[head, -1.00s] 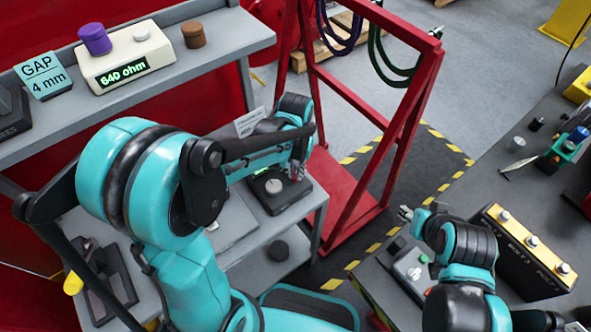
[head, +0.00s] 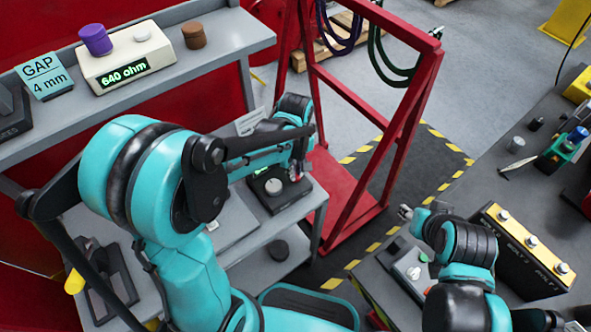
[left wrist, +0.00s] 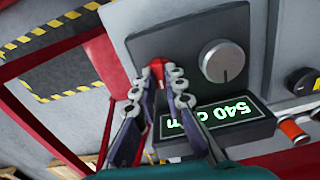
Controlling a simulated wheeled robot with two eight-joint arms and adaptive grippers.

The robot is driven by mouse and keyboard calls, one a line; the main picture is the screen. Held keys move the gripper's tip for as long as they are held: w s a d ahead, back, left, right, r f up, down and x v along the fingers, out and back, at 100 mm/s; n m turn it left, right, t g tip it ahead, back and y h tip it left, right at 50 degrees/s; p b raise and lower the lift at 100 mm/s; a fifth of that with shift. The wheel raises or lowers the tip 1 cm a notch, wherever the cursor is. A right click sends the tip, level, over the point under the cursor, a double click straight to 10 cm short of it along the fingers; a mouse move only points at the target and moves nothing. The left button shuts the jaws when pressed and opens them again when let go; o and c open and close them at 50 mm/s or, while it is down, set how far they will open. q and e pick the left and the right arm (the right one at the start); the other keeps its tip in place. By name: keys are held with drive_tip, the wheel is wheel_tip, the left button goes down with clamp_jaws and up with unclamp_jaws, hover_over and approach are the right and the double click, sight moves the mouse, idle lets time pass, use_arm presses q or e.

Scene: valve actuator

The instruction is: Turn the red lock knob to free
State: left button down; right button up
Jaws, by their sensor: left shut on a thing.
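The red lock knob (left wrist: 157,72) sits on a dark box (left wrist: 180,42), left of a round silver knob (left wrist: 222,61) in the left wrist view. My left gripper (left wrist: 163,78) has its two fingers on either side of the red knob, shut on it. The fingers hide part of the knob. In the head view the dark box (head: 291,199) stands on the shelf, with my left gripper (head: 295,172) at its right rear corner. My right gripper (head: 405,212) is small, over the right bench edge, away from the box.
A red frame (head: 376,130) with hanging cables stands just right of the shelf. A meter reading 640 ohm (head: 126,60) and a GAP 4 mm sign (head: 43,78) stand on the upper shelf (head: 222,34). The right bench (head: 492,165) holds a battery-like box and tools.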

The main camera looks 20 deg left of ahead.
use_arm(q)
drive_tip(key=shift+n, duration=0.6)
drive_tip(key=c, duration=1.6)
unclamp_jaws()
wheel_tip(320, 180, up, 12)
